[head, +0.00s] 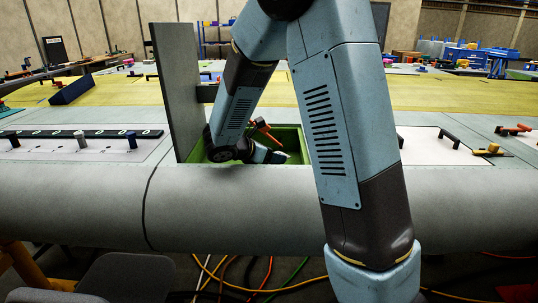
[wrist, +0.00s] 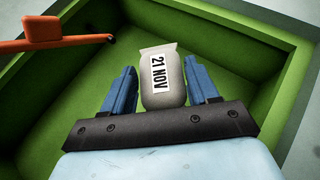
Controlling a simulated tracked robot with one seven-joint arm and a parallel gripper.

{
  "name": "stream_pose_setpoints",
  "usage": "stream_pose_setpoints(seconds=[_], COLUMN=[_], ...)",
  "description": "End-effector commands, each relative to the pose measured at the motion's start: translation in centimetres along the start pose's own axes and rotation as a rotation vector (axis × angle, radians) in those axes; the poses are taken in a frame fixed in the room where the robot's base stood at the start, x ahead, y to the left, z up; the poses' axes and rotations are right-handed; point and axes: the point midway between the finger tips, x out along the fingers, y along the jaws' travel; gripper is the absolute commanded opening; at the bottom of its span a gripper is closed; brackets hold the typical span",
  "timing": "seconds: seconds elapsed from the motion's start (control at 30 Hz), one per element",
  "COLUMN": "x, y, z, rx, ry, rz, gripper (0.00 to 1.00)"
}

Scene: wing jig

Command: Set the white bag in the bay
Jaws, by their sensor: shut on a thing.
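The white bag (wrist: 164,92) is a small off-white sack with a label reading "21 NOV", seen in the wrist view. My gripper (wrist: 162,88) is shut on it, with one blue finger on each side. The bay (wrist: 255,50) is a green-walled recess, and the bag and fingers show against its inside. I cannot tell whether the bag touches the floor. In the head view the bay (head: 298,139) opens in the wing's top surface, and my arm reaches down into it. The bag is hidden there, behind my arm and the bay's wall.
An orange handle-like part (wrist: 60,42) reaches over the bay's left side in the wrist view. A grey upright panel (head: 178,85) stands at the bay's left edge. A white panel with black handles (head: 435,147) lies to the right. Cables hang below the wing.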

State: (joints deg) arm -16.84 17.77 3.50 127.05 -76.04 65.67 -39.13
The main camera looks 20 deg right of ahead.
Motion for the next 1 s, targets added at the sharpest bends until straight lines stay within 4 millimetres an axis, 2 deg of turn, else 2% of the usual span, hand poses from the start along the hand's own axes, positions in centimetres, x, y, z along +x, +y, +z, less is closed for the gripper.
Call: stream_pose_setpoints(seconds=[0.37,0.4,0.6,0.63,1.0], x=[0.3,0.3,0.4,0.4,0.1], y=[-0.1,-0.1,-0.2,-0.2,-0.2], z=[-0.8,-0.8,-1.1,-1.1,-0.6], rx=[-0.003,-0.004,-0.006,-0.007,-0.005], ry=[0.002,0.003,0.005,0.005,0.007], rz=[-0.001,-0.001,-0.003,-0.003,-0.003], gripper=[0.28,0.63,0.82,0.85,0.85])
